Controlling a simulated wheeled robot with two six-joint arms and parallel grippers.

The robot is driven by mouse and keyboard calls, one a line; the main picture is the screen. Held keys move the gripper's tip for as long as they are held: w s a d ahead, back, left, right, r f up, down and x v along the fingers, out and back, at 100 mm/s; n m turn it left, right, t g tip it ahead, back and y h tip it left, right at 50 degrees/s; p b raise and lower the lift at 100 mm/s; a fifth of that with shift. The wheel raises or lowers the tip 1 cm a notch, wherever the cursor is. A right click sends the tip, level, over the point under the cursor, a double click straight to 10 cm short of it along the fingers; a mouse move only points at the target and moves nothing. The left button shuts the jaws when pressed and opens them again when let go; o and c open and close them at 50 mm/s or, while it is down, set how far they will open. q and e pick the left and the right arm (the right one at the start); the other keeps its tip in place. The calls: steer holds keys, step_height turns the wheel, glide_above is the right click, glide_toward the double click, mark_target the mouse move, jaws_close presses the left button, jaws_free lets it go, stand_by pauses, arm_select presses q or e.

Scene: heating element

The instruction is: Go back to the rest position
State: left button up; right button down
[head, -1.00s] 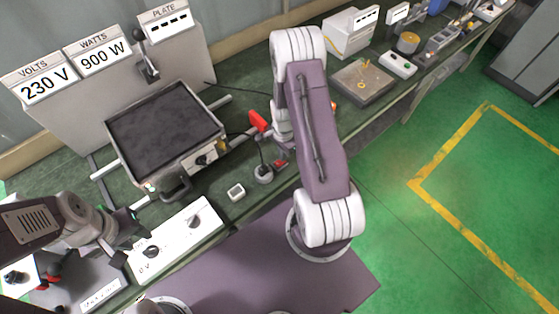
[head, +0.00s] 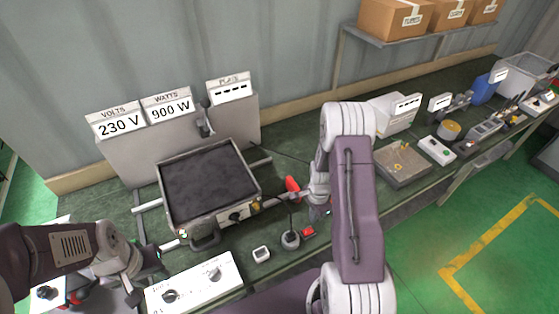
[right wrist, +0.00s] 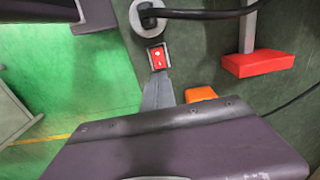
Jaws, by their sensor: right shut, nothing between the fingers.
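My left gripper (head: 146,275) is at the lower left in the head view, beside the white control panel (head: 195,284). Its two dark fingers look apart, with nothing visible between them. My right gripper (head: 322,211) is mostly hidden behind my right arm in the head view, above the bench near the small red switch (head: 309,231). In the right wrist view its grey fingers (right wrist: 158,92) are shut and empty, pointing toward the red switch (right wrist: 157,57). I cannot tell the exact gap between them.
The heating plate (head: 207,184) stands on the bench, in front of the 230 V and 900 W displays (head: 170,108). A grey tray (head: 402,166) lies right of my right arm.

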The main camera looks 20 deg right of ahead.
steer(key=shift+w+a+f, duration=0.15)
steer(key=shift+w+a, duration=0.05)
steer(key=w+a+r+n+t+b, duration=0.35)
steer(key=a+r+n+b, duration=0.2)
steer(key=a+r, duration=0.4)
steer(key=s+a+r+n+g+b, duration=0.1)
steer(key=s+a+n+g, duration=0.1)
steer(key=s+n, duration=0.9)
steer(key=shift+s+a+r, duration=0.25)
steer(key=shift+s+a, duration=0.25)
steer(key=shift+a, duration=0.15)
